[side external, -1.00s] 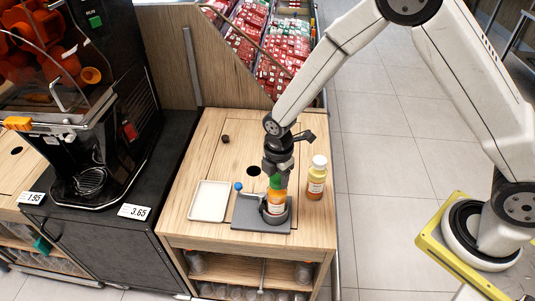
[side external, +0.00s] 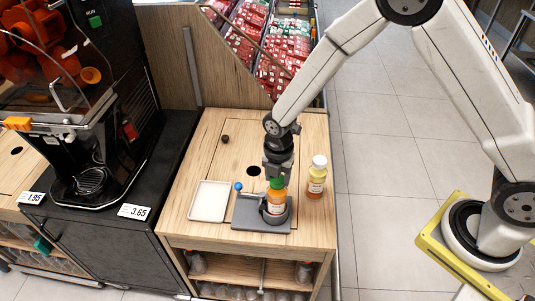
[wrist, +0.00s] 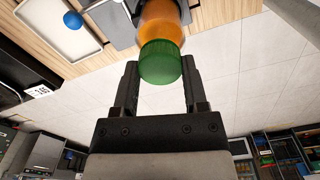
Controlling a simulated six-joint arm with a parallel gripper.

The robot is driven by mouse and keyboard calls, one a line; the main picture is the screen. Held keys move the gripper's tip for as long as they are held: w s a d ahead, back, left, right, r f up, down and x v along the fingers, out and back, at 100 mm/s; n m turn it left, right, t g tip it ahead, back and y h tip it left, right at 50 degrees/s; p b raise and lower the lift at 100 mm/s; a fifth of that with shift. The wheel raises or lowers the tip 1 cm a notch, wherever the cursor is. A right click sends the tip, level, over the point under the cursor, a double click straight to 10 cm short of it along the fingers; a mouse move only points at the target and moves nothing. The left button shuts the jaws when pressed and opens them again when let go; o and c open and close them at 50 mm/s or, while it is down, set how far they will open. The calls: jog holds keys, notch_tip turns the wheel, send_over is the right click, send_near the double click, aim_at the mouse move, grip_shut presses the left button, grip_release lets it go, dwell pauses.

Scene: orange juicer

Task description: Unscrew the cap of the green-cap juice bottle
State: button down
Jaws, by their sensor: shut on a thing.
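The green-cap juice bottle (side external: 276,203) stands upright with orange juice in a grey holder (side external: 250,222) on the wooden table. Its green cap (side external: 277,184) is at the top. My gripper (side external: 277,177) points straight down over the bottle and is shut on the cap. In the wrist view, the fingers of my gripper (wrist: 160,75) lie on both sides of the green cap (wrist: 160,60), with the orange bottle (wrist: 160,20) beyond it. I cannot tell whether the cap is loose on the neck.
A small dark object (side external: 225,139) lies at the back. The black juicer (side external: 100,120) stands further left.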

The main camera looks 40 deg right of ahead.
jog(key=shift+n, duration=0.3)
jog(key=shift+n, duration=2.3)
jog(key=shift+n, duration=2.5)
jog(key=shift+c, duration=0.2)
grip_release()
jog(key=shift+o, duration=0.2)
jog(key=shift+r, duration=0.15)
jog(key=shift+r, duration=1.65)
